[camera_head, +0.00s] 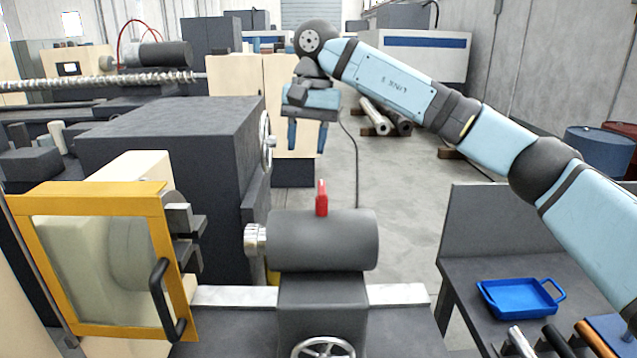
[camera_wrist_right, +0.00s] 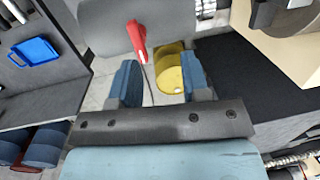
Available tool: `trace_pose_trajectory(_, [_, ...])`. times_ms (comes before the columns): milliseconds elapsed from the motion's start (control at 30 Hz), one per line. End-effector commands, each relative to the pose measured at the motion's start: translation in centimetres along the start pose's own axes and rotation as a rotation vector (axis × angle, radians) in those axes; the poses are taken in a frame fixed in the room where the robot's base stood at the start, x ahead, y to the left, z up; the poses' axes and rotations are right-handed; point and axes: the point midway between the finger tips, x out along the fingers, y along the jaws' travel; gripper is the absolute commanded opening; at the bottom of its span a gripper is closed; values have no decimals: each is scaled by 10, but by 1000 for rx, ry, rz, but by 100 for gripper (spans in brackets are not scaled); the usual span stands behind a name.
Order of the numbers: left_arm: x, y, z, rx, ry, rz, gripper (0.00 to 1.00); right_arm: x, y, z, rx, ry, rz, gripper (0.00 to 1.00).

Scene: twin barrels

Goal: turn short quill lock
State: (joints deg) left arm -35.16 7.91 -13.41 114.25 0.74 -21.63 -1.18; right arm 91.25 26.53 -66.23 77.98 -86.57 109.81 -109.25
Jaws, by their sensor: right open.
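The short quill lock is a small red lever (camera_head: 321,198) standing upright on top of a dark grey horizontal barrel (camera_head: 325,240) in the head view. In the right wrist view the red lever (camera_wrist_right: 137,42) shows against the grey barrel (camera_wrist_right: 135,22), beyond the fingers. My right gripper (camera_head: 306,137) hangs above and beyond the barrel with its fingers pointing down. My left gripper is not in view.
A handwheel (camera_head: 323,347) is in front of the barrel. A yellow-framed guard door (camera_head: 95,195) stands at left, beside a large dark block (camera_head: 170,135). A blue tray (camera_head: 520,298) lies on the grey bench at right. A yellow container (camera_wrist_right: 172,70) shows beyond the fingers.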

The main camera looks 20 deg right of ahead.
Motion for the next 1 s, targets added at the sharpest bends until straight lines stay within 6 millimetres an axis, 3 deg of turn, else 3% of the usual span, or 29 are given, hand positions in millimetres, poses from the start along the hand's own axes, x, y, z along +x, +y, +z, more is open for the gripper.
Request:
trace_pose_trajectory(33, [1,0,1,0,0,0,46,-17,9,-4,-5,36,37,43])
trace_pose_trajectory(100, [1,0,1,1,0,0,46,-31,18,-7,-13,67,79,43])
trace_pose_trajectory(267, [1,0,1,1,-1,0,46,-37,26,-10,-20,89,117,43])
trace_pose_trajectory(467, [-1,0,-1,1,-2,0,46,-7,29,-12,-19,86,117,43])
trace_pose_trajectory(800, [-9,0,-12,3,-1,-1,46,62,37,-18,-18,85,115,43])
trace_pose_trajectory(1000, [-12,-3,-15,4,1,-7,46,86,39,-20,-18,88,113,43])
